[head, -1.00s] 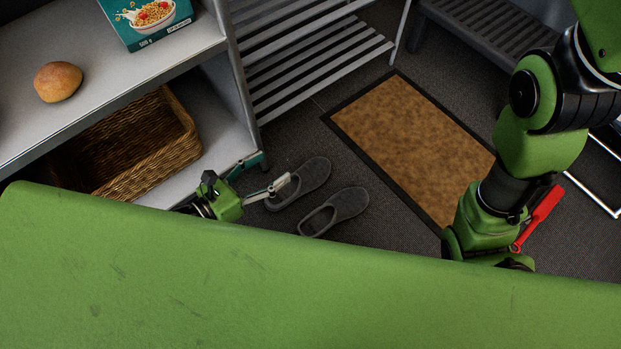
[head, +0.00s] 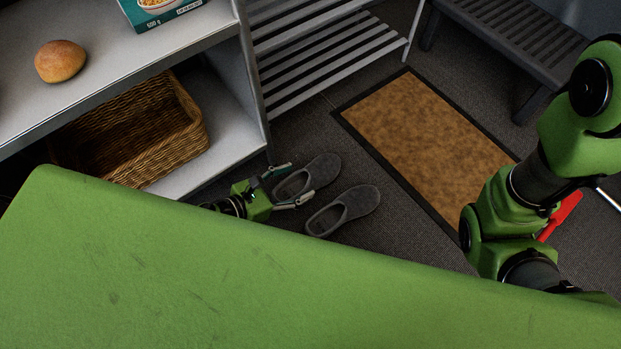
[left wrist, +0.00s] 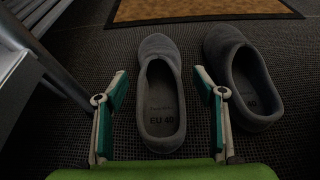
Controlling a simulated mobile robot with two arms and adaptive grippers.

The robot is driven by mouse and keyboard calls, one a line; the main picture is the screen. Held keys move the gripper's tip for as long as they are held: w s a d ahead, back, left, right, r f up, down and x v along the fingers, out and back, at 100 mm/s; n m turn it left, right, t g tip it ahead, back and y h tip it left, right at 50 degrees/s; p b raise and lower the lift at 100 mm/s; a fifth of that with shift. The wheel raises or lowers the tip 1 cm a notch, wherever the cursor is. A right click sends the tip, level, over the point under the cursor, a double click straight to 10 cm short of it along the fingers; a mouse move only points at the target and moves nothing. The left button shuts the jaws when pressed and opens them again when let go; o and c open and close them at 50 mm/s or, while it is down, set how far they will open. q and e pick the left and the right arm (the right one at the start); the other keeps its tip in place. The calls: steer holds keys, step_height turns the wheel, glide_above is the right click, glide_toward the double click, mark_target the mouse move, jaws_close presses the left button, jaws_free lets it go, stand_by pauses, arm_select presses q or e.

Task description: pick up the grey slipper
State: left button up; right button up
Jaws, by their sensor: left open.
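Two grey slippers lie side by side on the dark carpet. The far slipper (head: 318,171) is the left one in the left wrist view (left wrist: 160,48), with "EU 40" on its insole. The other slipper (head: 356,203) is on the right in the left wrist view (left wrist: 258,92). My left gripper (head: 298,182) is open at the heel end of the far slipper. In the left wrist view its fingers (left wrist: 159,73) stand on either side of that slipper, not closed on it. My right gripper is out of sight; only its arm shows at the right.
A grey shelf unit (head: 222,150) with a wicker basket (head: 180,140) stands left of the slippers. A slatted rack (head: 325,60) is behind them. A brown doormat (head: 430,135) lies to their right. A red object (head: 566,212) shows partly behind my right arm.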

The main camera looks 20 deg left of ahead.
mark_target(304, 177)
arm_select(q)
steer(key=b+x, duration=0.1)
steer(key=x, duration=0.2)
steer(key=shift+w+d+f, duration=0.1)
steer(key=shift+w+d, duration=0.1)
steer(key=shift+w, duration=0.05)
steer(key=c, duration=1.2)
steer(key=shift+c, duration=0.2)
